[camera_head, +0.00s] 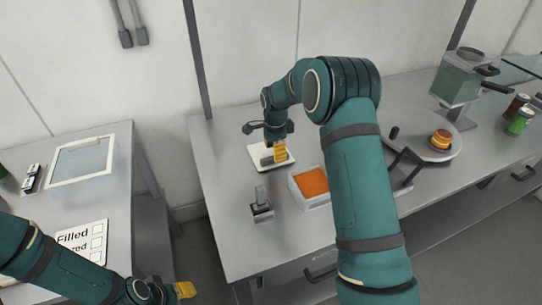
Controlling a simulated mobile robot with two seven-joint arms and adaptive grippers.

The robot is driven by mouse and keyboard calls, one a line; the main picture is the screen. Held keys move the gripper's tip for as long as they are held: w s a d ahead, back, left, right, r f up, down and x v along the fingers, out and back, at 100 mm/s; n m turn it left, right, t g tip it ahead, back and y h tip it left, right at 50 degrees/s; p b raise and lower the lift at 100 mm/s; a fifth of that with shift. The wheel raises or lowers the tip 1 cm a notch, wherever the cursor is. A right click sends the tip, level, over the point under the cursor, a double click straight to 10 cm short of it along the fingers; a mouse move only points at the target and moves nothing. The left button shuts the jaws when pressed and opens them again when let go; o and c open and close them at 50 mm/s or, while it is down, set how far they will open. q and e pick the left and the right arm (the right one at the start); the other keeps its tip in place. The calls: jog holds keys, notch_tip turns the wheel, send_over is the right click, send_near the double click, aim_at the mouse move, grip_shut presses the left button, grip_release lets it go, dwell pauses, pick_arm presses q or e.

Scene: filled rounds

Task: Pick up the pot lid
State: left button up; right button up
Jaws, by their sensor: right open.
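My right gripper (280,152), with yellow fingertips, is open and low over a white square board (257,155) on the grey counter. A small grey piece (266,160) shows on the board beside the fingertips; I cannot tell whether they touch it. I cannot make out a pot lid for certain, nor tell whether this grey piece is its handle. My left gripper (185,289) is at the bottom edge, away from the counter items. Only its yellow tip shows clearly, so its opening cannot be told.
A white tub with orange contents (294,188) and a small grey device (262,207) stand in front of the board. A round grey plate (412,137) holds an orange-brown stack. A clear-sided appliance (457,85) and cans (519,122) stand right. A gap separates the left table (118,200).

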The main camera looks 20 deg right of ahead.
aim_at(270, 152)
notch_tip(270, 152, down, 4)
jog(key=shift+w+r, duration=0.1)
jog(key=shift+r, duration=0.1)
pick_arm(q)
jog(key=shift+f, duration=0.15)
pick_arm(e)
jog(key=shift+r, duration=0.1)
grip_shut()
